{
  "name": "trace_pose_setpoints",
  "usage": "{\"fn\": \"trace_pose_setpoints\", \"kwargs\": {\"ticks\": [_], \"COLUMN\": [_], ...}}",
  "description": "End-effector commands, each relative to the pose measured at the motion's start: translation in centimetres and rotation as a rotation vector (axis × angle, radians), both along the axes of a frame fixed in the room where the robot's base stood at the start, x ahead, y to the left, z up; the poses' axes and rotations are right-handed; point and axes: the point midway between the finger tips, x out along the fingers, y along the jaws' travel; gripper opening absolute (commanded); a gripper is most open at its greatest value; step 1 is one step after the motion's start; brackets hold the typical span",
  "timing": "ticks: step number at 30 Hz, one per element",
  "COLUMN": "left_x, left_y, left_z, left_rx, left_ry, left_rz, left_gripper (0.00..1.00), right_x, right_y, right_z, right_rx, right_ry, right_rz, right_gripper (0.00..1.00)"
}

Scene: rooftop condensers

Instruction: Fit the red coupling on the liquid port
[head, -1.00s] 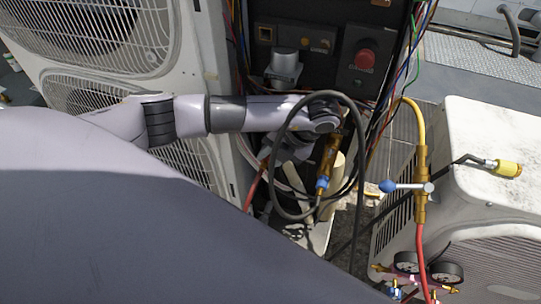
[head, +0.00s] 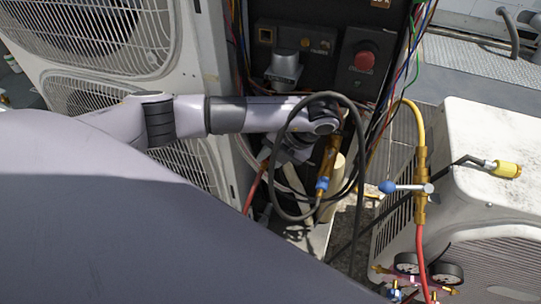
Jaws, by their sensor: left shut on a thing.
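My left gripper (head: 282,156) is at the end of the arm that comes in from the left, in front of the dark open cabinet. It is shut, and a red hose (head: 254,187) runs up to its fingers. The red coupling at the hose end is mostly hidden by the gripper and too small to make out. A brass valve body (head: 330,158) with a blue cap or fitting (head: 322,184) stands just right of the gripper. I cannot tell which opening is the liquid port, nor whether the coupling touches it. My right gripper is not in view.
A dark hose loop (head: 284,195) hangs around the valve. A yellow and red hose with a brass valve (head: 421,180) and blue-tipped handle hangs at right. A white condenser (head: 490,150) stands behind it, gauges (head: 446,272) below. A red button (head: 365,61) and loose wires are above.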

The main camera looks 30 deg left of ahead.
Motion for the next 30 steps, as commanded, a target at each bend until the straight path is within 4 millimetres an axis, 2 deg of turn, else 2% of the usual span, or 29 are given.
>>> {"fn": "trace_pose_setpoints", "kwargs": {"ticks": [1,30], "left_x": [0.82,1.59], "left_y": [0.34,0.62], "left_z": [0.54,0.49], "left_rx": [0.000,0.001], "left_ry": [-0.024,-0.024], "left_rz": [-0.001,0.001], "left_gripper": [0.00,0.00], "right_x": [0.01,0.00], "right_y": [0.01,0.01], "right_z": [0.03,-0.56], "right_rx": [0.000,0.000], "right_ry": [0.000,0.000], "right_rz": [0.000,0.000], "right_gripper": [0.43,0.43]}}
